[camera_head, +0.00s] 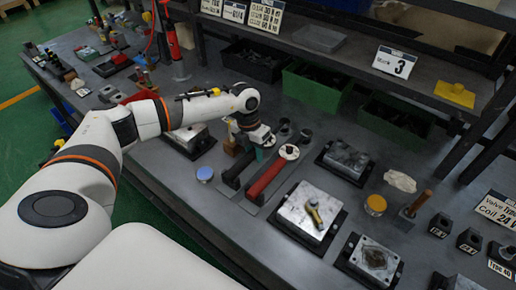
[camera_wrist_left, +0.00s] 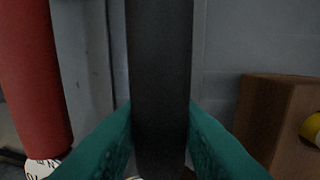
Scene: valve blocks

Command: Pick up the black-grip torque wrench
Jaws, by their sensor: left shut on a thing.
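The black-grip torque wrench (camera_head: 238,168) is on the workbench in the head view, to the left of a red-grip wrench (camera_head: 266,181). In the left wrist view its black grip (camera_wrist_left: 160,70) runs down the middle between my teal fingers. My left gripper (camera_head: 258,152) is shut on this grip; the fingers also show in the left wrist view (camera_wrist_left: 160,130). I cannot tell whether the wrench is clear of the bench. The red grip (camera_wrist_left: 34,75) stands apart at the left of the wrist view. My right gripper is not in view.
A wooden block (camera_wrist_left: 285,125) is close on the right in the wrist view. A metal valve block (camera_head: 300,212) lies right of the wrenches, with a blue-topped round item (camera_head: 205,174) to their left. Green bins (camera_head: 318,90) and a shelf stand behind.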

